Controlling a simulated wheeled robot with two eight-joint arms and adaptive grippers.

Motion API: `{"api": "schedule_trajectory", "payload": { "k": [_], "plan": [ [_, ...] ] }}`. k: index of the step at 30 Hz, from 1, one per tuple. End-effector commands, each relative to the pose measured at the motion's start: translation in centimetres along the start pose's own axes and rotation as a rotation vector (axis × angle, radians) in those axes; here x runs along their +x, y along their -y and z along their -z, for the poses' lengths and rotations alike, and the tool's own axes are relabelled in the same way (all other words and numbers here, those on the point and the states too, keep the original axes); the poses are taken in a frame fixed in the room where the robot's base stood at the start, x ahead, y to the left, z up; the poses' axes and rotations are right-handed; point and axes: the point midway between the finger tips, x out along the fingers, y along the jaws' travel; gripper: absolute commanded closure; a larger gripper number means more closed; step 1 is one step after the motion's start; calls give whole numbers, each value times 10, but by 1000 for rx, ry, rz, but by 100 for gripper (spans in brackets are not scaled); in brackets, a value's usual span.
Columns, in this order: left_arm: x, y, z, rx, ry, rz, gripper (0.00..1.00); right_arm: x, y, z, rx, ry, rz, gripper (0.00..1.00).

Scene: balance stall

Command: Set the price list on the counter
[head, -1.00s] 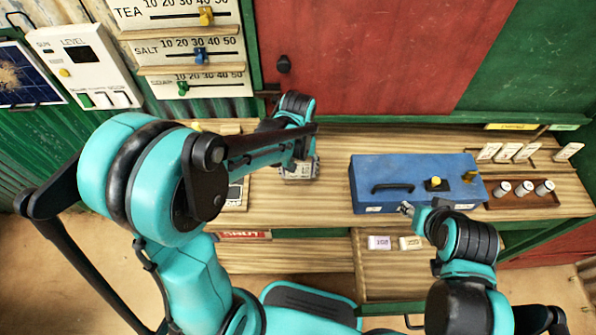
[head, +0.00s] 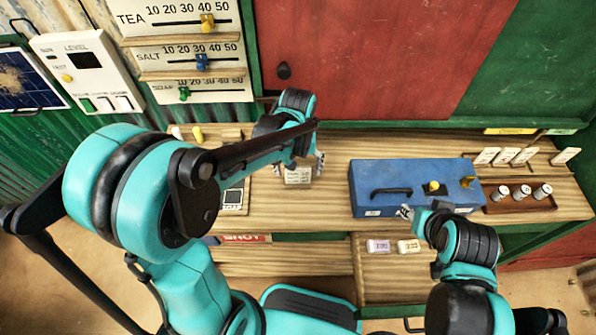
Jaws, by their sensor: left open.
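A small pale card with dark print, which looks like the price list (head: 298,175), is at the counter (head: 322,199) left of the blue box. My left gripper (head: 299,166) is open, with a finger on either side of the card. The card seems to rest on the counter top; whether a finger still touches it is too small to tell. The gripper's upper part and my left forearm hide some of the counter behind. My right gripper (head: 406,211) is at the front of the blue box, small and partly hidden by its own wrist; I cannot tell its jaw state.
The blue box (head: 370,187) has a black handle and a yellow knob. Right of it stand a brown tray (head: 548,203) with several small cylinders and several white cards (head: 522,157). A wall board (head: 215,40) has sliders. Two small blocks (head: 378,246) lie on the lower shelf.

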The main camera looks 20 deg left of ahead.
Motion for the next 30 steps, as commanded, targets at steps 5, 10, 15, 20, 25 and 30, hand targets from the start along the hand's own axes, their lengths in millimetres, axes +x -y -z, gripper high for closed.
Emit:
{"api": "schedule_trajectory", "payload": {
  "k": [5,10,15,20,25,30],
  "plan": [
    [-47,0,0,0,0,0,15,-15,0,11,0,0,0,60],
    [-76,0,0,0,0,0,15,-23,0,16,0,0,0,60],
    [-91,1,-1,1,-2,-1,15,-26,0,18,0,0,0,60],
    [-104,11,-12,28,-62,-23,15,-26,0,18,0,0,0,60],
    [-122,35,-40,107,-235,-69,15,-25,0,18,0,0,0,60],
    [-128,57,-66,191,-427,-91,15,-25,0,18,0,0,0,60]
  ]
}}
